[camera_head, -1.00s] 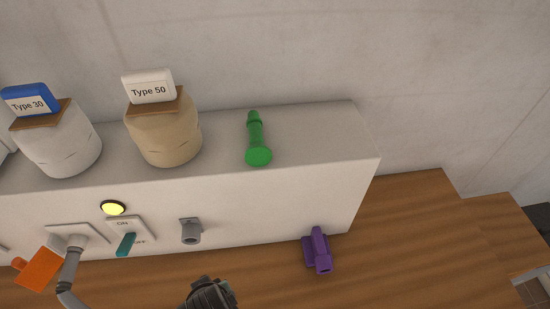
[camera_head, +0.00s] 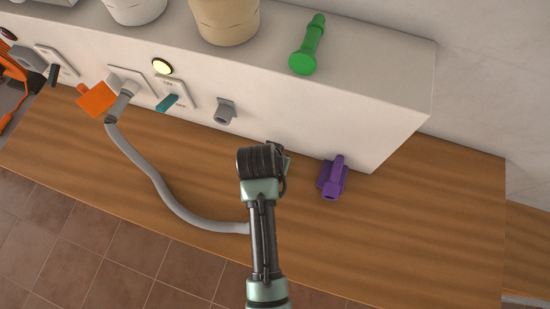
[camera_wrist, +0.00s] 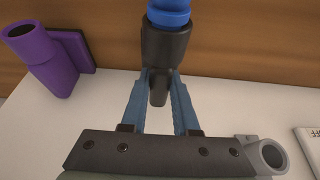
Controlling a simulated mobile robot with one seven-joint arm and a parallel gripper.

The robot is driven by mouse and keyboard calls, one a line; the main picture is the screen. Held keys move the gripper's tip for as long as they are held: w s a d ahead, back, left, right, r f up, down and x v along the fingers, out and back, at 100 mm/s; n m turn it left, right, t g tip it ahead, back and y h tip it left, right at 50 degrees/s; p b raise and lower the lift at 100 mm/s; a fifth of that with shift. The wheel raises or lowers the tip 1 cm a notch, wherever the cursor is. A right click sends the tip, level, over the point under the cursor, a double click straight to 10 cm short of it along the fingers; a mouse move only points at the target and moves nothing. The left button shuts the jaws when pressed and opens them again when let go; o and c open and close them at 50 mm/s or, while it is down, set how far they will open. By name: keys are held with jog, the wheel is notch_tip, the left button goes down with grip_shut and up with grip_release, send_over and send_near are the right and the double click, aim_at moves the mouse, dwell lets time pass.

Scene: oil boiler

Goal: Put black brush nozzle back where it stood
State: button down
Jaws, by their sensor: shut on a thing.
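The black brush nozzle (camera_wrist: 165,50) is in the wrist view, a black piece with a blue ribbed part (camera_wrist: 168,12) at its top end. My gripper (camera_wrist: 160,84) is shut on its narrow lower end, with one blue-grey finger on each side. In the head view my gripper (camera_head: 282,160) is above the wooden counter, in front of the white box's face, between the grey fitting and the purple nozzle. The nozzle is hidden there behind my wrist.
A purple nozzle (camera_head: 332,180) is at the box's lower front; it also shows in the wrist view (camera_wrist: 48,58). A grey fitting (camera_head: 225,111) juts from the white box (camera_head: 375,110). A green nozzle (camera_head: 308,45) is on top. A grey hose (camera_head: 160,188) crosses the counter (camera_head: 410,230).

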jog(key=shift+f, duration=0.55)
jog(key=c, duration=0.7)
grip_release()
jog(key=shift+f, duration=0.15)
jog(key=v, duration=1.2)
jog(key=shift+s, duration=0.1)
